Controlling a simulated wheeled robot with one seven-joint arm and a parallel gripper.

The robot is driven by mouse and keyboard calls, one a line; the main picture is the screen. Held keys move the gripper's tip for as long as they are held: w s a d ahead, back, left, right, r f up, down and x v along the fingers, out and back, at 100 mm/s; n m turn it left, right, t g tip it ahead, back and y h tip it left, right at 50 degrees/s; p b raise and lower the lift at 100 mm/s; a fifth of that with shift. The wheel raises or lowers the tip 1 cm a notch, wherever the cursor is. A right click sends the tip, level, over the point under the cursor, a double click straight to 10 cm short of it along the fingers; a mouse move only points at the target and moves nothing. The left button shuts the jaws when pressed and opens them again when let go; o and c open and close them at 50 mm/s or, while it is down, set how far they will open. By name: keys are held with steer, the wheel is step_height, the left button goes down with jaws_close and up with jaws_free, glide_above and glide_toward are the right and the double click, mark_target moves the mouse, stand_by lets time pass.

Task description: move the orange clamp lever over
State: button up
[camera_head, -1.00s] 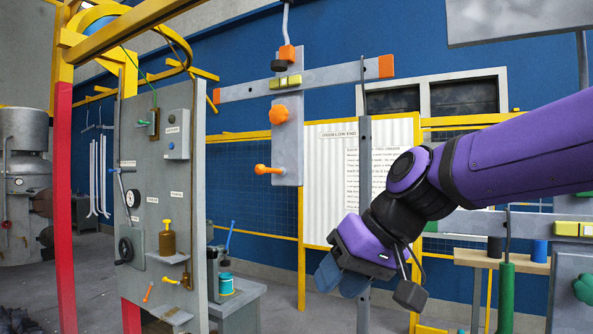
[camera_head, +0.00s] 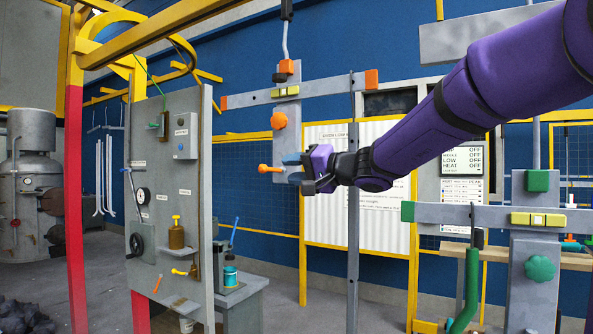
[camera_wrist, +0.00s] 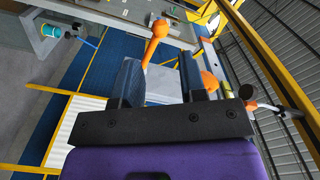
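The orange clamp lever (camera_head: 264,168) sticks out to the left low on the grey upright of the chair frame (camera_head: 285,143). An orange knob (camera_head: 279,121) sits above it. My gripper (camera_head: 293,168) is at the lever's right end in the head view, its fingers pointing left. In the wrist view, my gripper (camera_wrist: 162,78) is open, with a clear gap between its two dark fingers. The lever (camera_wrist: 154,42) shows there with its ball end beyond the fingertips and its shaft close by the left finger. Contact cannot be told. The orange knob (camera_wrist: 210,82) is partly hidden behind the right finger.
A grey crossbar (camera_head: 322,89) with orange ends spans the frame above. A second frame with a green knob (camera_head: 539,268) stands at the right. A grey panel (camera_head: 165,215) with a handwheel stands at the left. A white corrugated board (camera_head: 325,215) is behind.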

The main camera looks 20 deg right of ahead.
mark_target(267, 169)
steer(key=x, duration=0.7)
steer(key=shift+w+a, duration=0.15)
steer(key=shift+a, duration=0.1)
steer(key=shift+w, duration=0.1)
steer(key=c, duration=0.3)
steer(key=shift+f, duration=1.25)
steer(key=shift+c, duration=0.9)
steer(key=shift+d, duration=0.1)
steer(key=shift+d+f, duration=0.1)
steer(key=shift+f, duration=0.05)
steer(key=shift+w+d+f, duration=0.15)
steer(key=shift+f, duration=0.4)
steer(key=shift+w+d+f, duration=0.15)
steer(key=shift+f, duration=0.35)
steer(key=shift+f, duration=0.1)
